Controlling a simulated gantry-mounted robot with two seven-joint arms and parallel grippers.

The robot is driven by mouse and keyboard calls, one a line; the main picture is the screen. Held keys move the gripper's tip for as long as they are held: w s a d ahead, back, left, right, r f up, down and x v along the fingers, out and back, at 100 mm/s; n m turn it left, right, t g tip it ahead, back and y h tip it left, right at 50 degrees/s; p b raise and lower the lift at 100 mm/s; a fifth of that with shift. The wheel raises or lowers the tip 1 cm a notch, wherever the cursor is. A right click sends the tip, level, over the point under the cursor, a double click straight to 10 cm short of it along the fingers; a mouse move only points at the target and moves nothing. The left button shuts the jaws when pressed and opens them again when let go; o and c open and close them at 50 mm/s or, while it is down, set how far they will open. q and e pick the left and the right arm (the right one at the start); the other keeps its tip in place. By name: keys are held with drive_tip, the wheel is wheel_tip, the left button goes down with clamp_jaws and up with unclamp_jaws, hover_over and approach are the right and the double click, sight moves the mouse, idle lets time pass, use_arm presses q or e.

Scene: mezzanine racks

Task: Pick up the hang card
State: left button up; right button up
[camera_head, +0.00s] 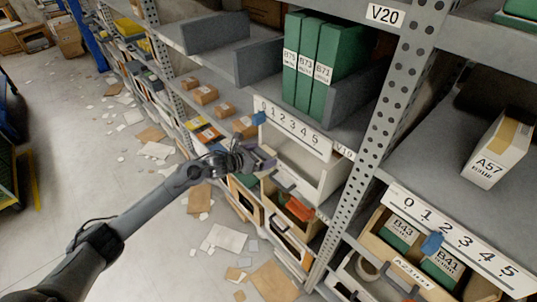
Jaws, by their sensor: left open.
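My left gripper (252,154) reaches in from the left and is open, in front of the middle rack bay. It is just left of a light grey open bin (318,172) under a white number strip (293,128). A blue slider (259,118) sits at the strip's left end, just above the gripper. A small purple piece shows by the fingers; I cannot tell whether it is a fingertip or a separate thing. I cannot make out for certain which item is the hang card. My right gripper is not in view.
A perforated rack post (377,125) stands right of the bin. Green binders (333,69) stand on the shelf above. A white box marked A57 (492,157) is at right. Papers (223,239) litter the floor; the aisle at left is fairly open.

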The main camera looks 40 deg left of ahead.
use_arm(q)
drive_tip(key=c, duration=0.7)
drive_tip(key=shift+o, duration=0.2)
drive_tip(key=shift+r, duration=0.15)
